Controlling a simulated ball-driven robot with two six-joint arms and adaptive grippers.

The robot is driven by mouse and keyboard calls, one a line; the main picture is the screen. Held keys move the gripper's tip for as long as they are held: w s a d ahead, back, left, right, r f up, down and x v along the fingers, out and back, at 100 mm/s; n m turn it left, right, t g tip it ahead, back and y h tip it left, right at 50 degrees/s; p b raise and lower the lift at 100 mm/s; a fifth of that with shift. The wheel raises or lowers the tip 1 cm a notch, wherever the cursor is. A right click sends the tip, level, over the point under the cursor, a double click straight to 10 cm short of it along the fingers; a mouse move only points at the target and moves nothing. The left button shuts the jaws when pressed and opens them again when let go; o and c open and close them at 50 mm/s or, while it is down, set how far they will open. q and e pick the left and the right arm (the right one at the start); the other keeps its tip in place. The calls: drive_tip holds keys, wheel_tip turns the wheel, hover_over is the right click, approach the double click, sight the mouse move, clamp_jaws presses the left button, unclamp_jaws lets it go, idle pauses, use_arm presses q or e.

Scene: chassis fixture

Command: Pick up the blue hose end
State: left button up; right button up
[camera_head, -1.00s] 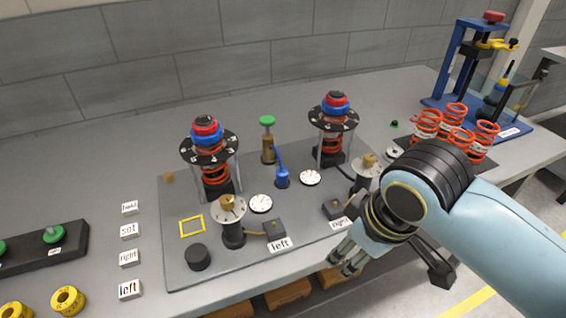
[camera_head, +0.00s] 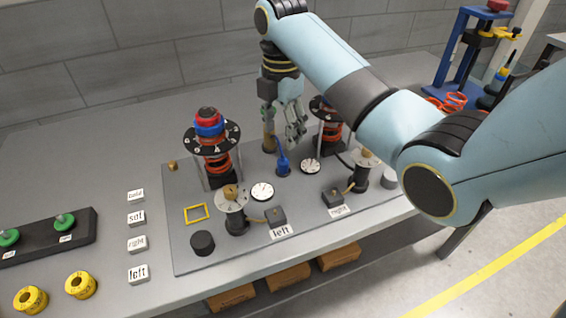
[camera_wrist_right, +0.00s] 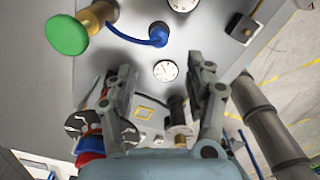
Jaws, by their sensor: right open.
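The blue hose end (camera_head: 283,166) stands upright on the dark fixture plate, between the two spring towers, with its thin blue hose rising from it. In the right wrist view the blue hose end (camera_wrist_right: 158,37) is near the top, beyond the fingertips and apart from them. My right gripper (camera_head: 296,138) is open and empty, pointing down above and just behind the hose end. Its two spread fingers also show in the right wrist view (camera_wrist_right: 162,78). My left gripper is not in view.
The left spring tower (camera_head: 212,152) and right spring tower (camera_head: 330,138) stand close by. A brass valve with a green knob (camera_wrist_right: 68,34) is beside the hose. White dials (camera_head: 262,191) lie in front. A yellow square (camera_head: 196,213) marks bare plate (camera_head: 190,262).

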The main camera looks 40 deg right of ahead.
sight(282, 161)
wheel_tip(282, 161, down, 10)
drive_tip(key=shift+w+d+p, duration=0.1)
drive_tip(key=shift+p, duration=0.2)
drive_tip(key=shift+c, duration=0.4)
clamp_jaws()
